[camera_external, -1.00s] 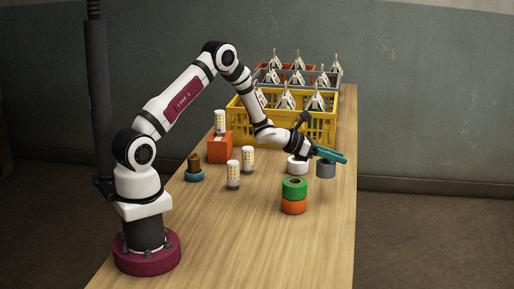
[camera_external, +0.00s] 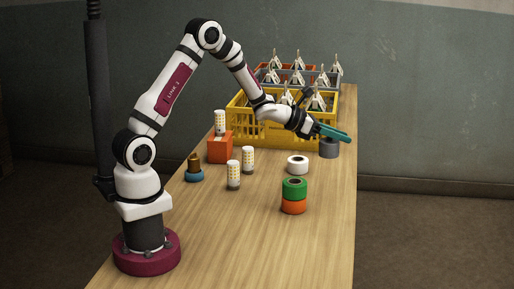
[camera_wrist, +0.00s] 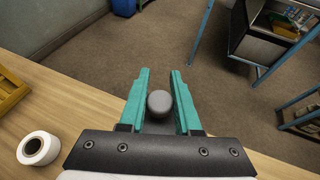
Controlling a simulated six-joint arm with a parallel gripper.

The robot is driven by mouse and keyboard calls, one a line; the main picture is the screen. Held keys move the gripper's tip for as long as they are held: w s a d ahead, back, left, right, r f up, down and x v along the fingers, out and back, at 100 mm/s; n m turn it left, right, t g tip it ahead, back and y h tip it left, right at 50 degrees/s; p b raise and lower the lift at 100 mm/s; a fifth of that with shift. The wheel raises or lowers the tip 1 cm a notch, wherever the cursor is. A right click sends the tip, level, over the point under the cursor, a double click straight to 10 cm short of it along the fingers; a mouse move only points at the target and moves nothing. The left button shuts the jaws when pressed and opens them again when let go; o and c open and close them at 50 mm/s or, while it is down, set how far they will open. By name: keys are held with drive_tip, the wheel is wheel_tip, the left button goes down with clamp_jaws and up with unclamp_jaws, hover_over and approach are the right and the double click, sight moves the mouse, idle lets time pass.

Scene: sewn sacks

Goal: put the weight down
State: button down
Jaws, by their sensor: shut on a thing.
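The weight is a dark grey cylinder (camera_external: 329,148). It hangs from my gripper (camera_external: 335,133), near the right side of the table, right of the yellow crate's front corner. In the wrist view the weight's rounded grey top (camera_wrist: 159,103) sits between the two teal fingers of my gripper (camera_wrist: 160,75), which are shut on it. I cannot tell how far its underside is from the table. Its lower part is mostly hidden in the wrist view.
A white tape roll (camera_external: 297,165) stands nearer, with green (camera_external: 295,190) and orange (camera_external: 293,207) rolls stacked in front. The yellow crate (camera_external: 250,128) with sewn sacks is behind left. Spotted cylinders (camera_external: 248,160) stand left. The table's front right is clear.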

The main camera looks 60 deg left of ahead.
drive_tip(key=s+a+m+h, duration=0.1)
drive_tip(key=s+a, duration=1.2)
drive_tip(key=s, duration=0.5)
drive_tip(key=s+d, duration=0.1)
drive_tip(key=s, duration=0.7)
drive_tip(key=shift+m+g+h, duration=0.3)
drive_tip(key=shift+g, duration=0.1)
drive_tip(key=a+f, duration=0.5)
drive_tip(key=f, duration=0.1)
drive_tip(key=a+f, duration=0.6)
drive_tip(key=shift+w+a, duration=0.2)
drive_tip(key=shift+f, duration=2)
drive_tip(key=shift+f, duration=0.1)
